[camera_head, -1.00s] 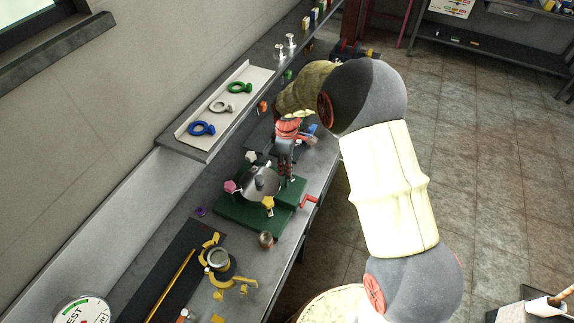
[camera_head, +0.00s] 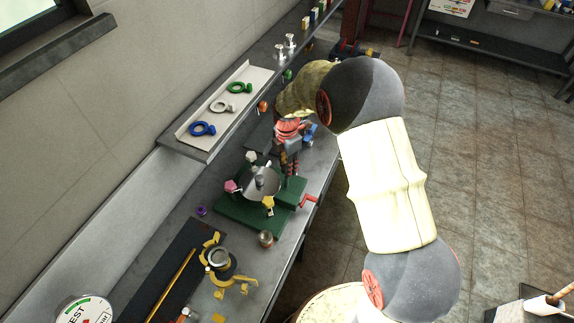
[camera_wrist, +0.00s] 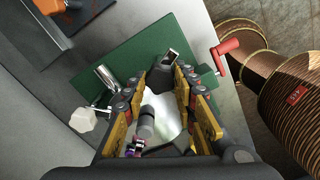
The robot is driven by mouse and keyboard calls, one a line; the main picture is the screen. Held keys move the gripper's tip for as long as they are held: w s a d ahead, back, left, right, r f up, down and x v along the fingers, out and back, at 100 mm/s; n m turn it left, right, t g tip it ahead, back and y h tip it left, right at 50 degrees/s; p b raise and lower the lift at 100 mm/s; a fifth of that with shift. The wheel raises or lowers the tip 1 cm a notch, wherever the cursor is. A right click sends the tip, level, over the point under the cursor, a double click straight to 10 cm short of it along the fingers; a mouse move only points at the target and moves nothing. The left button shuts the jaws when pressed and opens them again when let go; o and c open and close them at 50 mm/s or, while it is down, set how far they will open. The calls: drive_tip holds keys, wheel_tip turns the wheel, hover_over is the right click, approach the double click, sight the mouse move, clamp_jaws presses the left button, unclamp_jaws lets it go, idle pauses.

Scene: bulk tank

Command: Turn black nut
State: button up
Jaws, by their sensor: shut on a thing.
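The black nut (camera_wrist: 159,79) shows in the wrist view as a dark block between my fingertips, near a small metal end piece. My gripper (camera_wrist: 161,88) is shut on it, one finger on each side. In the head view my gripper (camera_head: 291,168) points down over the right side of the green base (camera_head: 228,213); the nut cannot be made out there. A shiny metal bowl-like part (camera_head: 252,190) with a central stem stands on the base, left of my gripper.
A red crank handle (camera_head: 308,200) sticks out at the base's right edge, close to my gripper. White (camera_head: 251,156), pink (camera_head: 231,186) and yellow (camera_head: 268,202) knobs surround the bowl. A shelf tray (camera_head: 190,143) with coloured rings is up left. Yellow parts (camera_head: 240,279) lie in front.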

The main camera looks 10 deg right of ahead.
drive_tip(key=shift+w+n, duration=0.1)
drive_tip(key=shift+n, duration=1.1)
drive_tip(key=o, duration=1.2)
drive_tip(key=shift+c, duration=0.2)
drive_tip(key=shift+r, duration=0.1)
wheel_tip(320, 180, up, 12)
